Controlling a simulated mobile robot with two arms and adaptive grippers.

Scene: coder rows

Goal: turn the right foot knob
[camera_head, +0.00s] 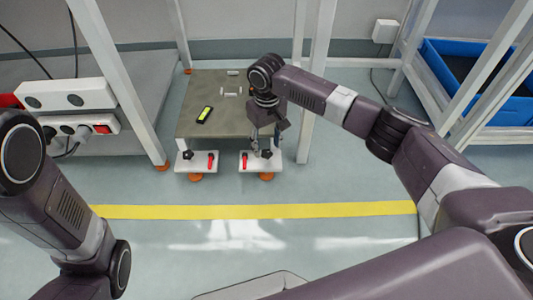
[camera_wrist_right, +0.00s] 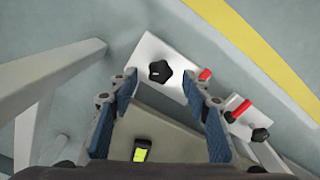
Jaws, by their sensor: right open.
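The right foot knob (camera_head: 266,154) is black, on a white foot plate (camera_head: 254,167) at the front right corner of a low grey-topped table (camera_head: 222,119). In the right wrist view the knob (camera_wrist_right: 158,71) is star-shaped. My right gripper (camera_head: 262,141) points down above this plate. In the wrist view its open, empty fingers (camera_wrist_right: 160,84) lie either side of the knob's line of view; the knob appears beyond the tips. I cannot tell the exact gap. A red lever (camera_head: 244,160) stands beside the knob. My left gripper is out of view.
The left foot has its own black knob (camera_head: 188,155) and red lever (camera_head: 211,161). A black and yellow device (camera_head: 205,114) lies on the tabletop. White posts (camera_head: 304,85) stand close to the right side. The floor ahead of the yellow line (camera_head: 240,211) is clear.

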